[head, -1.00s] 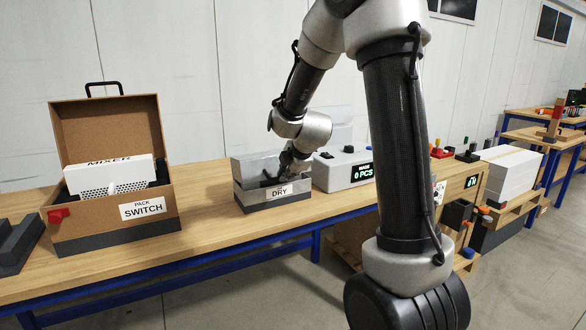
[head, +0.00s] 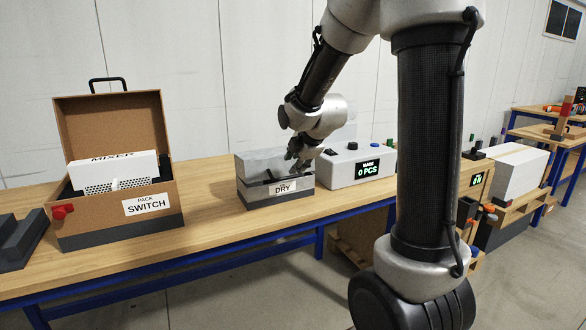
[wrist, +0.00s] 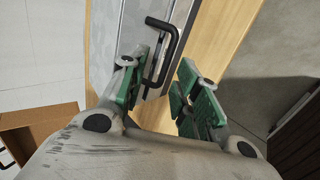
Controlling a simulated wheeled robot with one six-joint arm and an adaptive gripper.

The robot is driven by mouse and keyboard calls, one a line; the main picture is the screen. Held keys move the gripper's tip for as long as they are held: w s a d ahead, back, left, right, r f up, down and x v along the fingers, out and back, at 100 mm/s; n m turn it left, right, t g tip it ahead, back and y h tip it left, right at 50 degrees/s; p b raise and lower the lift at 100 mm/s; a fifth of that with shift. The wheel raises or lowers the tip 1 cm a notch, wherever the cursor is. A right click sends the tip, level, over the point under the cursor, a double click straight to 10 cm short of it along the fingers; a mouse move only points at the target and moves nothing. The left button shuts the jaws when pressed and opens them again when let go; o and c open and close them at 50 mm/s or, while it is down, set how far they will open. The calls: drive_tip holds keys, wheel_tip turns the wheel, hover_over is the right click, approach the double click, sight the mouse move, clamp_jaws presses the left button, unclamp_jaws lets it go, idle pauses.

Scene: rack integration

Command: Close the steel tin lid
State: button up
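The steel tin (head: 258,195) is a grey box with a DRY label, on the wooden bench. Its grey lid (head: 262,161) is at the back and looks raised, with a dark gap along the front; its exact tilt is hard to tell. My gripper (head: 299,157) is at the right end of the lid, partly covering it. In the wrist view my gripper (wrist: 162,92) has its green-padded fingers spread apart. A black bar handle (wrist: 174,45) shows beyond and between the fingertips, nearer the left finger. No clear grip on it shows.
A brown PACK SWITCH case (head: 105,218) with its lid up stands left on the bench (head: 215,196). A grey counter box reading 0 PCS (head: 350,163) stands close to the tin's right. Bare bench lies between case and tin.

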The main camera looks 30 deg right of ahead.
drive_tip(key=v, duration=0.6)
drive_tip(key=shift+s+r, duration=0.15)
drive_tip(key=shift+s, duration=0.05)
